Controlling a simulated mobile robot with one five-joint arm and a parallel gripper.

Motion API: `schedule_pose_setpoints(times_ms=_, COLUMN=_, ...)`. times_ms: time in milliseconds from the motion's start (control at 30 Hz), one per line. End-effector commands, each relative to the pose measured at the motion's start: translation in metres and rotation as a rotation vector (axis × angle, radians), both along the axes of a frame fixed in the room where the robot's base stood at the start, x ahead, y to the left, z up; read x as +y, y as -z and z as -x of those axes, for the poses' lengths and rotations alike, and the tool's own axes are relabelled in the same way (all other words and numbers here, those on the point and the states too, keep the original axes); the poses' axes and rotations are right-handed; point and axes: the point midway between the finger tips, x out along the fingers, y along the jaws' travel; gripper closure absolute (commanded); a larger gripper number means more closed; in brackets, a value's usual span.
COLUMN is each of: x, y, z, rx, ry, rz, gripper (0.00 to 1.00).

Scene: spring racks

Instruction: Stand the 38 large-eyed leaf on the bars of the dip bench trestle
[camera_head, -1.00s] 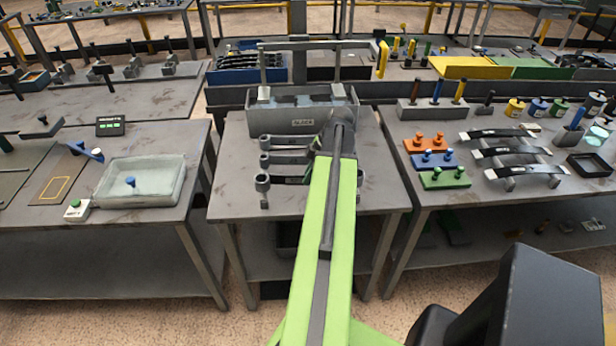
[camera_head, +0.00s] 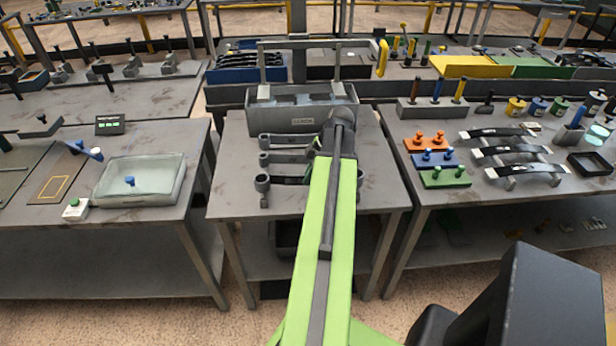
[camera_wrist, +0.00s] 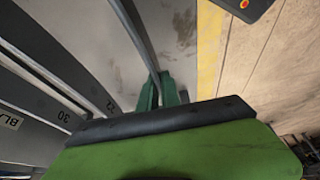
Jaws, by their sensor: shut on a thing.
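In the wrist view my gripper (camera_wrist: 162,92) is shut with its green fingers on a thin dark grey strip, a leaf (camera_wrist: 138,35), seen edge-on. The leaf runs up out of the picture, so its eyes and any number on it are not seen. In the head view the end of my green arm (camera_head: 332,200) is over the middle table, and its far end hides the gripper and held leaf. I cannot tell which thing is the dip bench trestle. A glassy tray (camera_head: 112,193) with a blue knob stands on the left table.
Eyed leaves (camera_head: 280,160) lie stacked at the middle table's left side, before a grey labelled box (camera_head: 270,122). Wrist-view grey slats (camera_wrist: 60,75) bear numbers such as 30. The right table holds dark leaves (camera_head: 500,150) on supports and coloured peg blocks (camera_head: 445,178).

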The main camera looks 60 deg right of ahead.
Motion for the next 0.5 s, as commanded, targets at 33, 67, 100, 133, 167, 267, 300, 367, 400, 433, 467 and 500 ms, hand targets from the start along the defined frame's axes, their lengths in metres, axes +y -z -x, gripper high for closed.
schedule_pose_setpoints(times_ms=33, x=0.0002, y=0.001, z=-0.0003, rx=-0.002, ry=0.0, rz=-0.001, gripper=1.0)
schedule_pose_setpoints(times_ms=67, x=0.0003, y=0.0015, z=-0.0004, rx=-0.002, ry=0.0, rz=-0.001, gripper=1.0)
schedule_pose_setpoints(times_ms=100, x=0.0003, y=0.0022, z=-0.0004, rx=-0.002, ry=0.0, rz=-0.001, gripper=1.0)
schedule_pose_setpoints(times_ms=133, x=0.0002, y=0.0026, z=-0.0005, rx=-0.002, ry=0.0, rz=-0.001, gripper=1.0)
schedule_pose_setpoints(times_ms=167, x=0.0003, y=0.0031, z=-0.0004, rx=-0.002, ry=0.0, rz=-0.001, gripper=1.0)
schedule_pose_setpoints(times_ms=267, x=0.0004, y=0.002, z=-0.0006, rx=-0.002, ry=-0.001, rz=-0.001, gripper=0.8)
schedule_pose_setpoints(times_ms=300, x=0.0006, y=0.002, z=-0.0009, rx=-0.001, ry=-0.001, rz=0.0, gripper=0.75)
schedule_pose_setpoints(times_ms=367, x=0.0006, y=0.002, z=-0.0009, rx=-0.001, ry=-0.001, rz=0.0, gripper=0.67)
schedule_pose_setpoints(times_ms=400, x=0.0006, y=0.0021, z=-0.0009, rx=-0.001, ry=-0.001, rz=0.0, gripper=0.67)
schedule_pose_setpoints(times_ms=433, x=0.0006, y=0.0022, z=-0.0008, rx=-0.001, ry=-0.001, rz=0.0, gripper=0.67)
schedule_pose_setpoints(times_ms=467, x=0.0006, y=0.0022, z=-0.0008, rx=-0.001, ry=-0.001, rz=-0.001, gripper=0.67)
schedule_pose_setpoints(times_ms=500, x=0.0005, y=0.0023, z=-0.0008, rx=-0.001, ry=-0.001, rz=0.0, gripper=0.67)
